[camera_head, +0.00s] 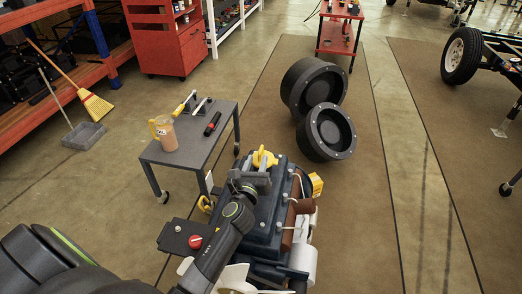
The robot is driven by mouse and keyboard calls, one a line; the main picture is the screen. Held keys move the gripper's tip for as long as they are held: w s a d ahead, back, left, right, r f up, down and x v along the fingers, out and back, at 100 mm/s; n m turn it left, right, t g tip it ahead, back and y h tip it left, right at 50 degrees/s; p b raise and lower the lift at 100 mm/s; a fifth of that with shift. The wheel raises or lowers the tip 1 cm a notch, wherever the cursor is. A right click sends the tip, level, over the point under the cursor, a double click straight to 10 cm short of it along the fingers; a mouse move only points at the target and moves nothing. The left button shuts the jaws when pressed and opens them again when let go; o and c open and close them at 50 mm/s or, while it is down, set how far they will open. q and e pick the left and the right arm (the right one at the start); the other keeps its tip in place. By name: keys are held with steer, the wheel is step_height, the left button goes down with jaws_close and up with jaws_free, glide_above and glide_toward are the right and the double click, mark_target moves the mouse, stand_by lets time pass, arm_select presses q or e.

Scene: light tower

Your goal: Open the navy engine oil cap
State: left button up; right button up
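The navy engine (266,238) stands at the bottom centre, with hoses and brown and white parts along its right side. A yellow cap (264,157) shows at its far end. My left arm reaches up over the engine from the bottom. My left gripper (258,171) is right at the near side of the yellow cap and overlaps its lower part. The gripper body hides the fingertips' contact, so I cannot tell whether they are open or closed on the cap. My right gripper is not in view.
A grey wheeled cart (200,160) with a jar (166,134) and tools stands left of the engine. Two black wheels (326,132) stand beyond it. A black plate with a red knob (195,242) is at the engine's left. The mat (360,220) at right is clear.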

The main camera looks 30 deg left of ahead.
mark_target(259, 154)
arm_select(q)
steer(key=b+x, duration=0.1)
steer(key=x, duration=0.5)
steer(key=shift+w+a, duration=0.1)
steer(key=shift+w, duration=0.1)
jaws_close()
